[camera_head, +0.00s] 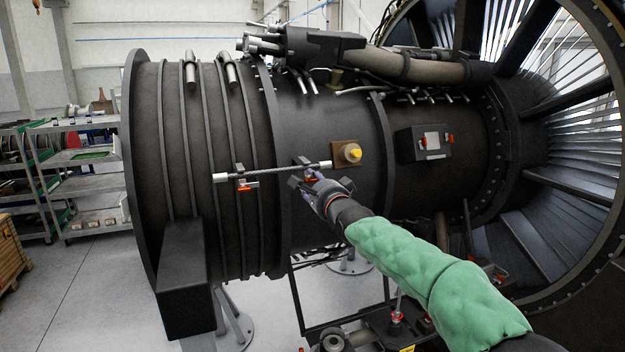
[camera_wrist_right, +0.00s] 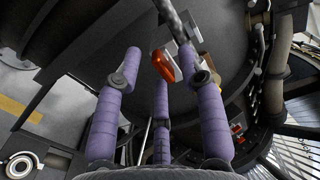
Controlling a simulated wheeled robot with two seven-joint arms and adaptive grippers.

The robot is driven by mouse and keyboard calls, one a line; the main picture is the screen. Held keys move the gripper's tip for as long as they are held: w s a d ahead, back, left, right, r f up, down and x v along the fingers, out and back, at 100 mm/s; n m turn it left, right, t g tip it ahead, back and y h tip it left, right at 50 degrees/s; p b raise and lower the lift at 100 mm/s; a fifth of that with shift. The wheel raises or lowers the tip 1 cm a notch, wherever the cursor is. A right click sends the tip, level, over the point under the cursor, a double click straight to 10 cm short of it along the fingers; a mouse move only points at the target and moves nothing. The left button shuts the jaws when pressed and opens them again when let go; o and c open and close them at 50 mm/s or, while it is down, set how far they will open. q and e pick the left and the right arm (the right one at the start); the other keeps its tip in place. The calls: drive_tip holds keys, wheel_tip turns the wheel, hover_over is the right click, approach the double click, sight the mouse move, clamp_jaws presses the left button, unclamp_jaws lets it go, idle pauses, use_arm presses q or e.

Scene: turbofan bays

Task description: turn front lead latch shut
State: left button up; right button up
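A braided lead (camera_head: 275,171) with pale ends runs along the side of the dark engine; part of it shows in the right wrist view (camera_wrist_right: 173,18). A latch with an orange-red handle (camera_head: 247,185) sits under its left part, the handle roughly along the lead. A second latch (camera_head: 311,179) is near its right end, partly hidden by my right gripper (camera_head: 312,189). In the right wrist view its orange-red handle (camera_wrist_right: 163,66) lies between the spread purple fingers of my right gripper (camera_wrist_right: 160,76). These fingers are open, and I cannot tell whether one touches the handle. My left gripper is out of view.
A dark box with a pale panel (camera_head: 429,142) is further right. Pipes run along the engine's top, and a stand and cart are below. Shelves (camera_head: 85,165) stand at left.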

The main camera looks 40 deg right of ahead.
drive_tip(key=shift+w, duration=0.15)
clamp_jaws()
drive_tip(key=shift+d+r+n+b, duration=0.1)
drive_tip(key=shift+n+b, duration=3.15)
drive_tip(key=shift+n, duration=1.25)
drive_tip(key=shift+d+n+b, duration=0.1)
drive_tip(key=shift+n+b, duration=3.1)
drive_tip(key=shift+n, duration=1.3)
